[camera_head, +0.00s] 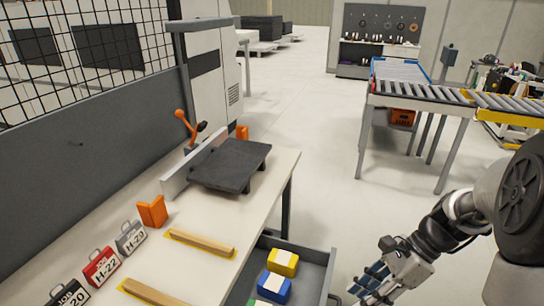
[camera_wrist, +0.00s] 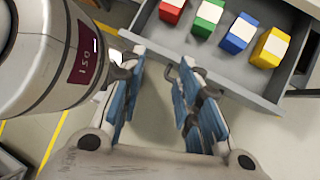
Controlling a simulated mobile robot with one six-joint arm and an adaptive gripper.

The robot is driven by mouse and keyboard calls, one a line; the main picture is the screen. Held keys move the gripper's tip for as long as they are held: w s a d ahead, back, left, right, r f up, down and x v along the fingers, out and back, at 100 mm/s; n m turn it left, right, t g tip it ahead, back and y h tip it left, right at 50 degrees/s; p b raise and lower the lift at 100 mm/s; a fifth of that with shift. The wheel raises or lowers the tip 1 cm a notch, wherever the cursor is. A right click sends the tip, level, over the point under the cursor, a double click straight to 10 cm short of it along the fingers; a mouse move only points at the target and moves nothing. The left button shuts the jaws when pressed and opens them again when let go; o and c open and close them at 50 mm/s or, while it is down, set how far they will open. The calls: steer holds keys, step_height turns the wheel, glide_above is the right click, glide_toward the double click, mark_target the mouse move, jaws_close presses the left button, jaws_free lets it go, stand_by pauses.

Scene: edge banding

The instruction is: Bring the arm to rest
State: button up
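My gripper (camera_head: 378,282) hangs at the lower right in the head view, in front of the workbench and to the right of the open drawer. In the wrist view my gripper (camera_wrist: 155,105) shows two blue-padded fingers spread apart, with only floor between them. It is open and empty. My arm comes in from the right edge of the head view, bent downward. The drawer handle (camera_wrist: 172,76) is close to the right finger in the wrist view; I cannot tell whether they touch.
The open grey drawer (camera_head: 314,258) holds red, green, blue and yellow blocks. The workbench (camera_head: 205,268) carries a dark plate (camera_head: 230,165), wooden strips and tagged boxes. A roller conveyor (camera_head: 400,72) stands at the back right. The floor between is clear.

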steer(key=s+a+r+n+t+h, duration=0.3)
steer(key=s+r+n, duration=0.3)
steer(key=n, duration=0.3)
steer(key=s+a+r+n+t+h, duration=0.3)
steer(key=s+r+n, duration=0.3)
steer(key=n, duration=0.4)
steer(key=shift+s+r+h, duration=0.15)
steer(key=shift+s+h, duration=0.15)
steer(key=shift+h, duration=0.2)
